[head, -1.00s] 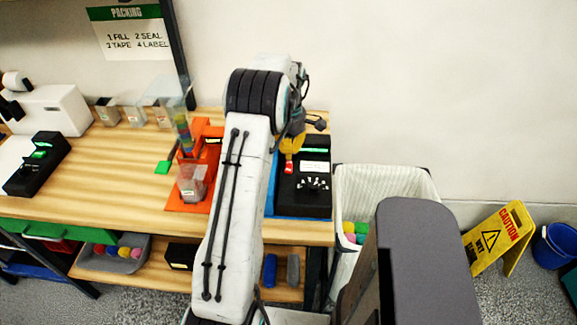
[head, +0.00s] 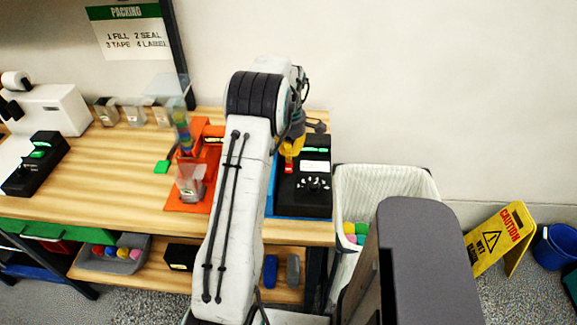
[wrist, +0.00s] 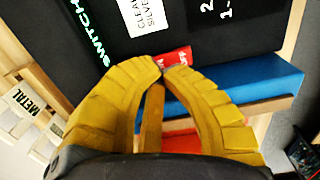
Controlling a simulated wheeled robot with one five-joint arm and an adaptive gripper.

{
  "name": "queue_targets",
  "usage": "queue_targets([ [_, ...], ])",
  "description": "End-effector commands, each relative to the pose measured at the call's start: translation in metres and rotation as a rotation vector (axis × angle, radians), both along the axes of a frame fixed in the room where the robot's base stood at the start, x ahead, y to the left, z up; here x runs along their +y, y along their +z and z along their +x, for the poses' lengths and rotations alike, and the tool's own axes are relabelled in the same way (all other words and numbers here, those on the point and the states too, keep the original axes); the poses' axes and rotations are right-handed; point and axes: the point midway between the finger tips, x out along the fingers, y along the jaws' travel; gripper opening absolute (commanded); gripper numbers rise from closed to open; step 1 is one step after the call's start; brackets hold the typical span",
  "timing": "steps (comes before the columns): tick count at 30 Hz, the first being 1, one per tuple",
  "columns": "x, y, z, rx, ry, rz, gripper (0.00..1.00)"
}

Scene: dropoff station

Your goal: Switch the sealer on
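The black panel box (head: 318,202) lies at the right end of the bench, with a lit green display, a white label and small controls. Its wrist-view face (wrist: 130,45) shows green lettering starting "SWITCH". A small red piece (wrist: 175,58) sits on it, also visible in the head view (head: 289,168). My gripper (wrist: 162,70) has yellow fingers with tips nearly together, right at the red piece. Whether they pinch or only touch it is unclear. An orange machine (head: 214,132) stands left of the box, partly behind my arm. I cannot tell which unit is the sealer.
A blue block (wrist: 235,85) lies beside the black box. A pale bin (head: 392,185) stands right of the bench. A yellow caution sign (head: 500,240) and blue bucket (head: 556,247) are on the floor. Clear cups (head: 133,112) stand at the back.

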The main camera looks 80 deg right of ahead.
Motion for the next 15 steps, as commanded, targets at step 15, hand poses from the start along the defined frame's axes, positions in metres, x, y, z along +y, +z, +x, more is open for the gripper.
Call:
queue_targets([
  [15,0.0001,-0.0075,0.0,0.0,0.0,0.0,0.0],
])
